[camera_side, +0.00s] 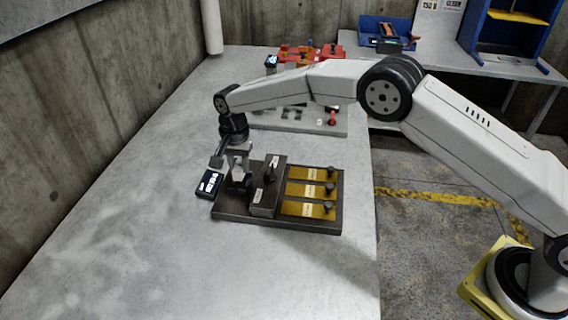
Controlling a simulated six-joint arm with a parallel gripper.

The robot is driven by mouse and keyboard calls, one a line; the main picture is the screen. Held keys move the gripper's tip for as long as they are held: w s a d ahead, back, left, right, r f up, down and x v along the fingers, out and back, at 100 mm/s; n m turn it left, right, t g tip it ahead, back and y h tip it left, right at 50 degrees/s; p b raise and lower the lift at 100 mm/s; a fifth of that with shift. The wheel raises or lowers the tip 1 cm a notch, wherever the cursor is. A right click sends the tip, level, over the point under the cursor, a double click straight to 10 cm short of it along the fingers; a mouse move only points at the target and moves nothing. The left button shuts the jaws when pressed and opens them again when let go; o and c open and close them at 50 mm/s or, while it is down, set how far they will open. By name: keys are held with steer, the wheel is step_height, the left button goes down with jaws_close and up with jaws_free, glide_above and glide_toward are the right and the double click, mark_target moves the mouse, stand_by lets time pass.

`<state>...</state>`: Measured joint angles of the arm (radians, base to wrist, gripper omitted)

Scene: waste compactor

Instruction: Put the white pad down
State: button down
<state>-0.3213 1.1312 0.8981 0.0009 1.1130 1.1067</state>
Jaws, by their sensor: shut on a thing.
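My gripper (238,176) points down over the left end of the dark base plate (325,222). It is shut on a small pale piece, which I take to be the white pad (240,166). The pad is small and partly covered by the fingers. I cannot tell whether its underside touches the base. On the same base, just right of my gripper, stands a dark grey block (266,190) with a knob on it. Further right lie yellow plates (308,190) with dark knobs.
A small black box with a lit display (208,184) sits at the base's left edge. Behind stand a light panel with a red knob (330,125) and red fixtures (325,52). A blue tray (385,33) is on the far table. The grey table (150,250) is clear in front.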

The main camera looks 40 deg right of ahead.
mark_target(238, 165)
steer(key=shift+w+f, duration=0.15)
steer(key=shift+f, duration=1.6)
steer(key=shift+f, duration=0.15)
steer(key=shift+c, duration=2)
jaws_free()
step_height(238, 165, up, 12)
steer(key=shift+r, duration=0.2)
